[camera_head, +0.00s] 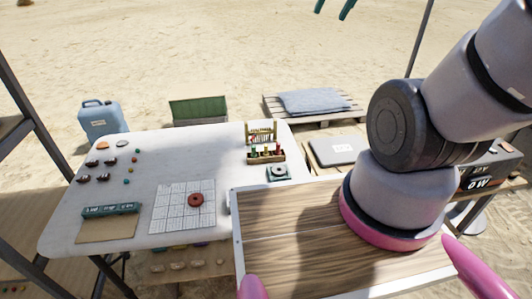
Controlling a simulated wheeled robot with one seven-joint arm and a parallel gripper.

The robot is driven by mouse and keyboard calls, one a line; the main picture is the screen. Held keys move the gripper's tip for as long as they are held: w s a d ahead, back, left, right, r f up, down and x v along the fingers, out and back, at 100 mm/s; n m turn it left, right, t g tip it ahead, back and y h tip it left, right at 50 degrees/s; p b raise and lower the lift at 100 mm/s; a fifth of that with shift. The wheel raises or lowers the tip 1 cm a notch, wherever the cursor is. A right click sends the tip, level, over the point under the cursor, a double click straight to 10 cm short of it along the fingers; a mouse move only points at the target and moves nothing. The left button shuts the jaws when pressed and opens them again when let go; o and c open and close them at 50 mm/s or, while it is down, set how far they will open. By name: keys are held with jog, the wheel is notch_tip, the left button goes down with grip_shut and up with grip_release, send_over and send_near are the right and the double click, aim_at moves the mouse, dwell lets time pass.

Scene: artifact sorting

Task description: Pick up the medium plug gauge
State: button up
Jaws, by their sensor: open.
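A small wooden rack (268,160) stands near the right end of the white table (150,150). Several small upright pieces with green, yellow and red parts stand in it and look like plug gauges. They are too small for me to tell which is the medium one. My gripper (333,8) shows only as two teal fingertips at the top edge. They are apart with nothing between them, high and well away from the rack. The rest of the gripper is out of frame.
A bead frame (261,132) stands just behind the rack, and a dark green block with a pale ring (279,172) lies in front. A gridded sheet with a red ring (195,199) and several dark pieces lie further left. The table's middle is clear.

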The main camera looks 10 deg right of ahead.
jog(key=w+f+n+g, duration=0.1)
jog(key=w+f+n, duration=0.3)
jog(key=w+f, duration=0.5)
jog(key=n+g+y, duration=0.3)
jog(key=n, duration=0.6)
send_near(267, 145)
jog(key=x, duration=1)
jog(key=shift+a+f, duration=0.15)
jog(key=shift+f, duration=0.05)
grip_shut()
